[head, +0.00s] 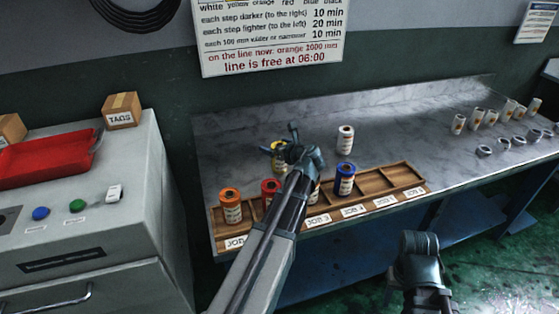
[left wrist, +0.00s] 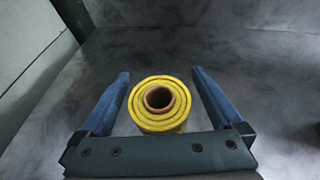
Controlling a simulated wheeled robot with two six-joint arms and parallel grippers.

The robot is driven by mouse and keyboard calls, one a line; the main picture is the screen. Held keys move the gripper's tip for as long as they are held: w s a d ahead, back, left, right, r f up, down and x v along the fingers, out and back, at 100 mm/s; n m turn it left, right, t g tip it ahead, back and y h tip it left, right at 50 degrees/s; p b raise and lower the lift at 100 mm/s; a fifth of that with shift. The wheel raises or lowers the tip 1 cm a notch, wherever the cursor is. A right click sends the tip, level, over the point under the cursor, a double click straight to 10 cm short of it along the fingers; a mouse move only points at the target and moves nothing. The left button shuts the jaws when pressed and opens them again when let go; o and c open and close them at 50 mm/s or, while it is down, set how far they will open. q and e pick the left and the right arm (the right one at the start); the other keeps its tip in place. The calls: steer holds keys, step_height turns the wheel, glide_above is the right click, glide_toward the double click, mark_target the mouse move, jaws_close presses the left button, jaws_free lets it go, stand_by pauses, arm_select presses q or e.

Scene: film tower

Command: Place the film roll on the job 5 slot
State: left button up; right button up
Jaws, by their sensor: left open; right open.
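My left gripper (head: 290,140) is open over the bench, behind the wooden rack. In the left wrist view, a yellow film roll (left wrist: 160,103) stands between the open fingers (left wrist: 160,95), with gaps on both sides. This roll (head: 279,160) is partly hidden by the gripper in the head view. The rack (head: 415,187) holds an orange roll (head: 230,206), a red roll (head: 270,190), a roll mostly hidden by my left arm (head: 314,192), and a blue roll (head: 345,180). Slots at its right look empty. The small job numbers are hard to read. My right gripper (head: 420,243) is open and empty before the bench.
A white roll with a reddish label (head: 345,141) stands behind the rack. Several pale rolls (head: 477,117) and short rings (head: 503,143) stand at the bench's right. A grey cabinet (head: 130,190) with a red tray (head: 45,158) is at left.

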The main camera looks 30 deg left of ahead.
arm_select(q)
jaws_close()
stand_by(0.4)
steer(key=shift+r, duration=0.1)
step_height(320, 180, up, 10)
steer(key=p, duration=1)
steer(key=shift+d, duration=0.1)
